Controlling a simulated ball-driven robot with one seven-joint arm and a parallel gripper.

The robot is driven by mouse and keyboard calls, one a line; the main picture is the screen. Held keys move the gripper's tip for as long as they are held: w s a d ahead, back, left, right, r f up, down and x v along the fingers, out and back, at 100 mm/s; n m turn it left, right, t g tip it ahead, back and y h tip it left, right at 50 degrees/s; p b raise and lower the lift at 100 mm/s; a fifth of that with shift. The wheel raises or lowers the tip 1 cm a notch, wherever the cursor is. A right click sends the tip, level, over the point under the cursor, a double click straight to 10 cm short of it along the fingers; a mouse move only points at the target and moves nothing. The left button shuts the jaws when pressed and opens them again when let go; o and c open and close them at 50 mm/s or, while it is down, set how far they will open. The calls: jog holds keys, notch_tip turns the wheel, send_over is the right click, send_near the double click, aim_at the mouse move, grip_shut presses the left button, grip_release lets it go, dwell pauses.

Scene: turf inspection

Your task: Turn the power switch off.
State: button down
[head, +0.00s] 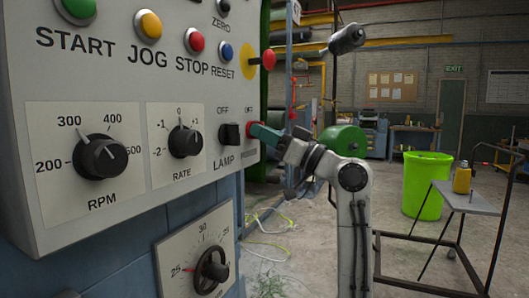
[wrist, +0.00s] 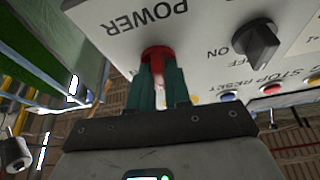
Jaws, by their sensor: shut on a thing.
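The power switch (head: 250,129) is a small red switch at the right edge of the grey control panel (head: 95,225), right of the lamp switch. In the wrist view the red switch (wrist: 157,52) sits below the upside-down POWER label. My gripper (head: 262,133) reaches it from the right with teal fingers. In the wrist view my gripper (wrist: 159,76) is shut on the red switch, one finger on each side. The fingers hide part of it, and I cannot tell its setting.
The black lamp switch (head: 229,133) is close on the left, also seen in the wrist view (wrist: 256,43). The rate knob (head: 185,142) and RPM knob (head: 100,157) lie farther left. A red mushroom button (head: 268,60) juts out above. A green bin (head: 427,185) stands back right.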

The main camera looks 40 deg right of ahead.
jog(key=shift+d+f+n+y+b, duration=0.1)
jog(key=shift+f+n+y+b, duration=0.2)
jog(key=shift+n+b, duration=0.5)
jog(key=shift+r+n, duration=0.2)
jog(key=shift+n, duration=0.2)
jog(key=c, duration=1.2)
grip_release()
jog(key=shift+o, duration=0.2)
jog(key=v, duration=1)
jog(key=shift+s+d, duration=0.25)
jog(key=shift+s, duration=0.1)
jog(key=shift+f, duration=0.1)
